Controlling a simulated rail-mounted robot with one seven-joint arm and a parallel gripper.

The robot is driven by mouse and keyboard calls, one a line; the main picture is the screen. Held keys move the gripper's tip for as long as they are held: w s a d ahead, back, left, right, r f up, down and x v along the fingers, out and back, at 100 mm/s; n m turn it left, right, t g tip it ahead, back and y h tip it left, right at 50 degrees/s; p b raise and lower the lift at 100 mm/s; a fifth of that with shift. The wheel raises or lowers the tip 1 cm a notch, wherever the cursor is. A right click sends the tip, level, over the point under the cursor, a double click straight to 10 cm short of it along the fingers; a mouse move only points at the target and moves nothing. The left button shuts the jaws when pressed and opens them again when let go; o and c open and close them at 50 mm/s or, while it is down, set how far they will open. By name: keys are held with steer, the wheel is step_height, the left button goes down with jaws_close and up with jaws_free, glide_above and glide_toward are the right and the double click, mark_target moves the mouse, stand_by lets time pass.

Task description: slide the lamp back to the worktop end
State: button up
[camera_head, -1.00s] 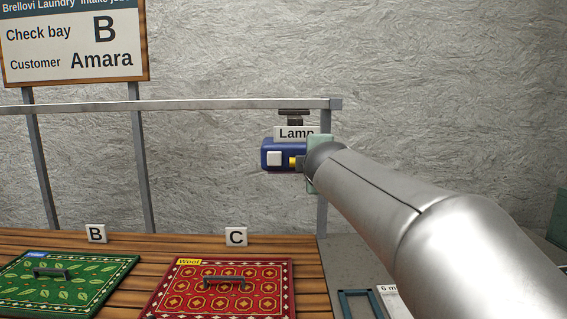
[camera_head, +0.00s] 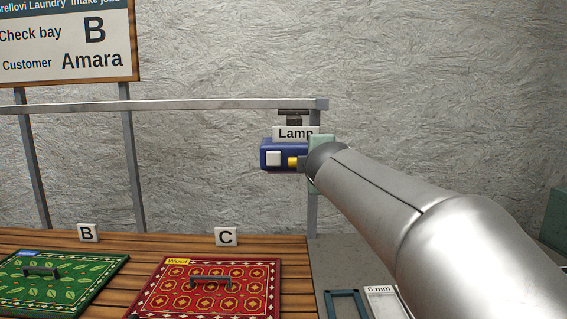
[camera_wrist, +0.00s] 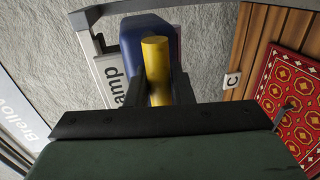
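The lamp (camera_head: 285,155) is a blue box with a white square and a yellow handle (camera_head: 293,162). It hangs under the metal rail (camera_head: 180,104) near its right end, with a "Lamp" sign (camera_head: 296,133) above it. My gripper (camera_head: 302,163) comes from the right and meets the handle. In the wrist view, the yellow handle (camera_wrist: 157,70) stands between my two dark fingers (camera_wrist: 160,90), which look closed against its sides. The blue lamp body (camera_wrist: 140,32) is just beyond. My arm and gripper hide part of the lamp's right side.
A green rug (camera_head: 60,280) and a red rug (camera_head: 205,290) with handles lie on the wooden bench, by markers B (camera_head: 88,233) and C (camera_head: 227,237). A grey worktop (camera_head: 345,255) holds a dark blue frame (camera_head: 346,303) and a "6 mm" label (camera_head: 380,290). Rail posts stand behind.

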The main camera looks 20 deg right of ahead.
steer(key=v, duration=0.7)
steer(key=shift+s+b, duration=0.25)
steer(key=shift+b, duration=0.05)
